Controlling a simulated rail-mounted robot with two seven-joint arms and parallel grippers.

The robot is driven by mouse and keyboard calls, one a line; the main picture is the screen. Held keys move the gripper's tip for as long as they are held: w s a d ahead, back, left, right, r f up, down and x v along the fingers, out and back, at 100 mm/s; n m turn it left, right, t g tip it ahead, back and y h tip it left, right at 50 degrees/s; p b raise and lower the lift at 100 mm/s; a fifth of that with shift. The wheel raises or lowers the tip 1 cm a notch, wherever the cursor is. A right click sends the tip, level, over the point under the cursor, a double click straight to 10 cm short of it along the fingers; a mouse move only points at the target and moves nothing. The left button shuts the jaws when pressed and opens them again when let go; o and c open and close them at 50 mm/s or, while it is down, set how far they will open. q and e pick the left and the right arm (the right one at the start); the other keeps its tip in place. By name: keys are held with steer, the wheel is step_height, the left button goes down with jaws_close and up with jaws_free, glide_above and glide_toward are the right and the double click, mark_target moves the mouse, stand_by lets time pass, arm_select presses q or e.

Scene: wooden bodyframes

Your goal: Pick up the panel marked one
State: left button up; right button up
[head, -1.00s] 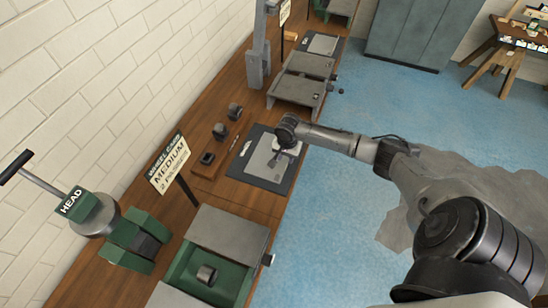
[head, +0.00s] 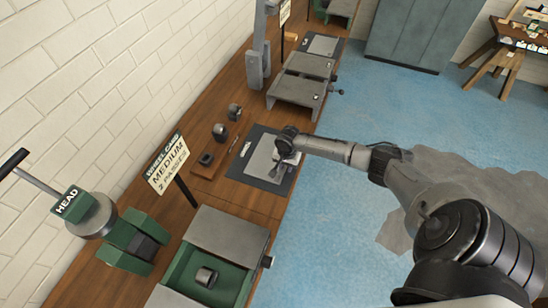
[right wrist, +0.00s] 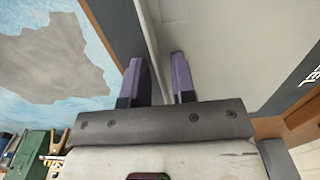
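A flat light-grey panel (head: 261,156) lies on a dark mat (head: 245,173) on the bench. No number is readable on it in the head view. My right gripper (head: 279,171) is over the panel's edge on the floor side. In the right wrist view, the two purple fingers of my right gripper (right wrist: 159,82) are apart, with a gap between them. The edge of the panel (right wrist: 215,40) runs up between the fingers, with one finger on each side of that edge. I cannot tell whether either finger touches it. My left gripper is not in view.
The wooden bench (head: 236,196) runs along the white brick wall. A green-and-grey box-like fixture (head: 230,230) stands nearer, a grey machine (head: 300,90) farther off. A sign (head: 166,162) reads "MEDIUM 2 PASSES". Small dark parts (head: 220,131) sit behind the mat. Blue floor lies right.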

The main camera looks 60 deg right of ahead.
jaws_close()
steer(key=shift+r, duration=0.1)
stand_by(0.3)
